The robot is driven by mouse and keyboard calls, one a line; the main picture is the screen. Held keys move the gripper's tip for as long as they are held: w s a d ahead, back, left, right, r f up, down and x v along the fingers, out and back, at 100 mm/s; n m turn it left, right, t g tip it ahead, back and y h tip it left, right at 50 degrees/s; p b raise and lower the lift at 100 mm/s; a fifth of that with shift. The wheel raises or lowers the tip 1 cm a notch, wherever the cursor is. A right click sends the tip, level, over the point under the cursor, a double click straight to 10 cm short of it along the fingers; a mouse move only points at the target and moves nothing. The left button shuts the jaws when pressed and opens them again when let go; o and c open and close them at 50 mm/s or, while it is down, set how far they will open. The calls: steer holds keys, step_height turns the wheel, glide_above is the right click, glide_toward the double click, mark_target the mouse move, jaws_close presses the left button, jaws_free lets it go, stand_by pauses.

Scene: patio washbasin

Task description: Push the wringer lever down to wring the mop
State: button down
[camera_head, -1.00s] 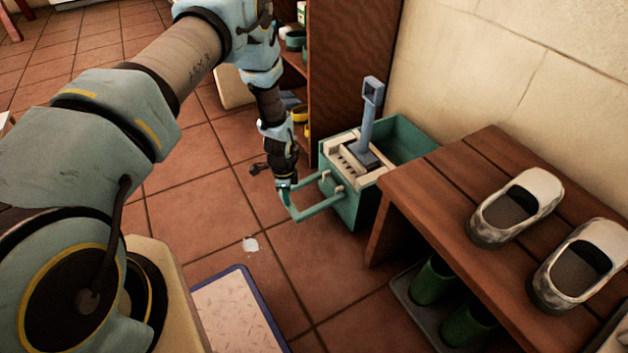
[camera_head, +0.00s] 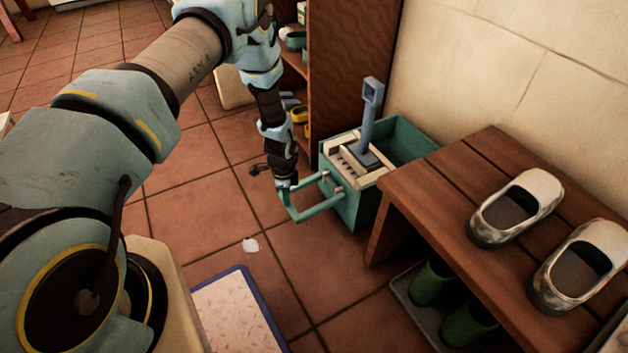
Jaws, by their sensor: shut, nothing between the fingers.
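The mop bucket (camera_head: 357,208) is a green-teal box standing on the tiles at centre right. A cream wringer (camera_head: 346,163) with slots sits on its near left part. A teal U-shaped wringer lever (camera_head: 319,209) sticks out from the wringer to the left, low and roughly level, over the floor. A blue-grey mop piece (camera_head: 368,123) with a square open end stands up out of the wringer. The mop head is hidden inside. My gripper (camera_head: 285,187) points down at the lever's outer left corner, shut and empty. It appears to touch the lever; the exact contact is too small to tell.
A wooden bench (camera_head: 455,190) with two pale clogs stands close right of the bucket. Green boots (camera_head: 432,281) sit on a tray beneath it. A brown cabinet (camera_head: 350,60) stands behind the bucket. A blue-edged mat (camera_head: 237,310) lies in front.

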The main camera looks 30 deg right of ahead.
step_height(320, 180, up, 8)
steer(key=p, duration=0.6)
stand_by(1.0)
